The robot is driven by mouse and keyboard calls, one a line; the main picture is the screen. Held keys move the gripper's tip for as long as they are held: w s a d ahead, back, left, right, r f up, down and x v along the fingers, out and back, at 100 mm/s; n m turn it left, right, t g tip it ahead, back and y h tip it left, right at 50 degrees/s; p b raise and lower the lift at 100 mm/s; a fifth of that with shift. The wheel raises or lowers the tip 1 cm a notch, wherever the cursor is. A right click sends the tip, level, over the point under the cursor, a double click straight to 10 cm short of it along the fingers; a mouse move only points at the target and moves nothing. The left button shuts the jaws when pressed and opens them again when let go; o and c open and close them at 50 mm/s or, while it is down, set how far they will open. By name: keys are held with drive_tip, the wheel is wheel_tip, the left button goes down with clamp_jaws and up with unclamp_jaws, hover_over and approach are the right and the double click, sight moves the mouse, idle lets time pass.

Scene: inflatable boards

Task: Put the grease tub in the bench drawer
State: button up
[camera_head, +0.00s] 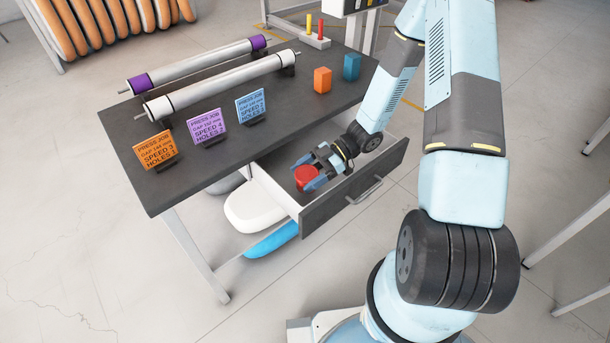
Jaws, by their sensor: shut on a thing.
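The grease tub, which I take to be the red round tub (306,178), is between the fingers of my gripper (313,180). My gripper is shut on it, with blue fingertips on either side. The bench drawer (352,189) is pulled open below the bench top, its dark front and bar handle facing the lower right. The tub and fingers are over or inside the drawer's opening. I cannot tell whether the tub touches the drawer floor. My gripper hides part of the drawer's inside.
The dark bench top (220,160) holds two rollers (222,85), three job cards (206,125), an orange block (322,80) and a teal block (352,66). White (252,208) and blue (272,240) shapes lie below the bench. The floor in front is clear.

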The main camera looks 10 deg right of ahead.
drive_tip(key=shift+f, duration=0.6)
drive_tip(key=o, duration=1.1)
